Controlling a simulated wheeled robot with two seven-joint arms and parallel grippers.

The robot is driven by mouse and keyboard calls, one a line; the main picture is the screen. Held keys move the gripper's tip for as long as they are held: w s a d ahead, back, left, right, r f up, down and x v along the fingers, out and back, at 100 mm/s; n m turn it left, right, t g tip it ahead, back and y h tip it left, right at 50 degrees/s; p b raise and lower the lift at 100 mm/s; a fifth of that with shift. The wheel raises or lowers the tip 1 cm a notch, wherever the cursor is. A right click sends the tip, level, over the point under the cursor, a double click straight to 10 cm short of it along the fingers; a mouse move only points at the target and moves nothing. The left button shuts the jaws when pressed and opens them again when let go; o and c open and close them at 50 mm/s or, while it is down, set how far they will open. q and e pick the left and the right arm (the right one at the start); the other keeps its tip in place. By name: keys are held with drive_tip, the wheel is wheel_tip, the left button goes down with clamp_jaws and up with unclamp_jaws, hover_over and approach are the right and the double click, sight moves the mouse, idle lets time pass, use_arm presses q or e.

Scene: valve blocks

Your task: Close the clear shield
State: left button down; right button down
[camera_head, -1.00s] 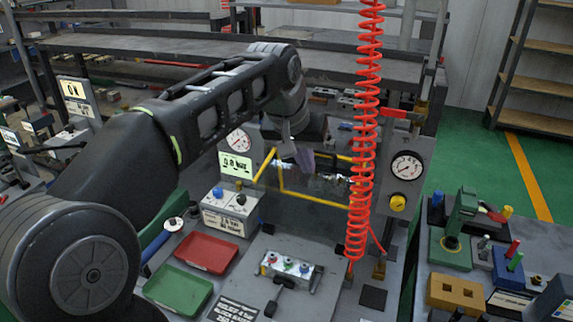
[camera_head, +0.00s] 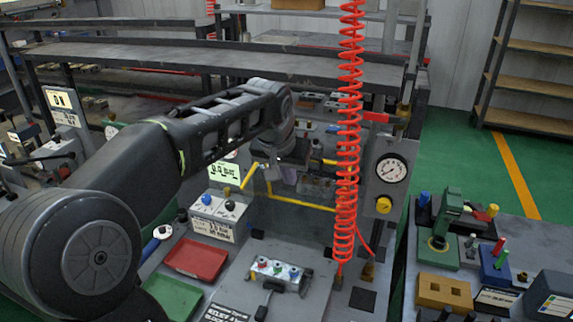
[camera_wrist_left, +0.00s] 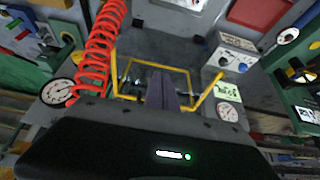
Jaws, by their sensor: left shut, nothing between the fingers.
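The clear shield has a yellow frame (camera_head: 302,203) and see-through panes. It stands at the back of the bench, behind the valve block (camera_head: 275,273), and is partly hidden by my left arm and the red coil. I cannot tell its exact angle. My left gripper (camera_head: 288,176) is shut and empty, pointing down at the shield's upper part. In the left wrist view the shut fingers (camera_wrist_left: 162,92) overlap the yellow frame (camera_wrist_left: 152,66); contact cannot be told. My right gripper is out of view.
A red coiled hose (camera_head: 347,130) hangs just right of the shield. A pressure gauge (camera_head: 392,168) stands right of it. A white box with knobs (camera_head: 217,215), a red tray (camera_head: 197,257) and a green tray (camera_head: 172,295) lie left. The bench around the valve block is mostly clear.

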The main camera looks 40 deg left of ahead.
use_arm(q)
drive_tip(key=shift+p+x, duration=0.35)
drive_tip(key=shift+x, duration=1.9)
drive_tip(key=shift+s+r, duration=0.1)
drive_tip(key=shift+r, duration=0.05)
drive_tip(key=b+v, duration=0.1)
drive_tip(key=v, duration=0.6)
drive_tip(key=shift+r, duration=0.25)
drive_tip(key=shift+s, duration=0.1)
